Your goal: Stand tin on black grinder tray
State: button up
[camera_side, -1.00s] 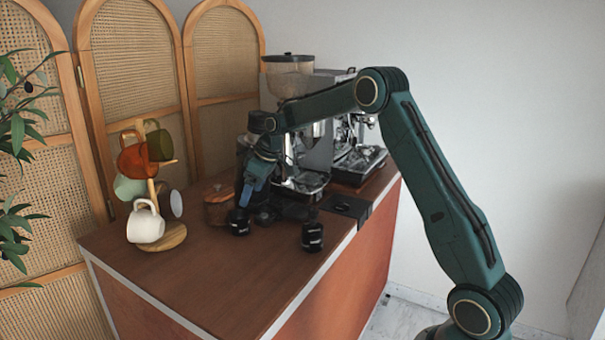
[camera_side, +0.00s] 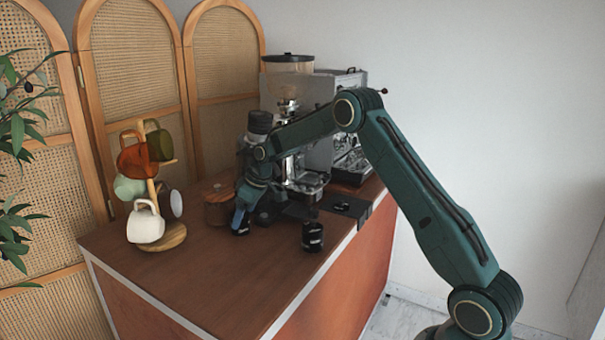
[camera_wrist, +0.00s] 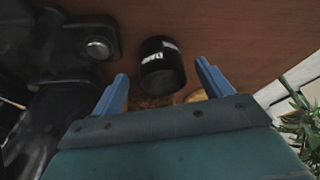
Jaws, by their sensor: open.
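A black tin with a white label (camera_side: 241,229) stands on the brown counter, partly hidden by my gripper (camera_side: 241,212) in the side view. In the wrist view the tin (camera_wrist: 161,68) lies in the gap between the two blue fingers of my gripper (camera_wrist: 162,72). My gripper is open, and no finger clearly touches the tin. The grinder (camera_side: 288,75) is behind my arm. A dark flat surface (camera_side: 299,210) at its foot may be its tray; my arm partly hides it.
A mug tree (camera_side: 172,238) with several mugs is further left. The espresso machine (camera_side: 350,160) and a black mat (camera_side: 345,206) are at right. The front counter (camera_side: 220,285) is clear.

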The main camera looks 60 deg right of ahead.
jog(key=shift+x, duration=1.85)
jog(key=c, duration=1.2)
jog(key=shift+c, duration=0.2)
jog(key=shift+r, duration=0.2)
notch_tip(320, 180, up, 20)
jog(key=shift+f, duration=0.15)
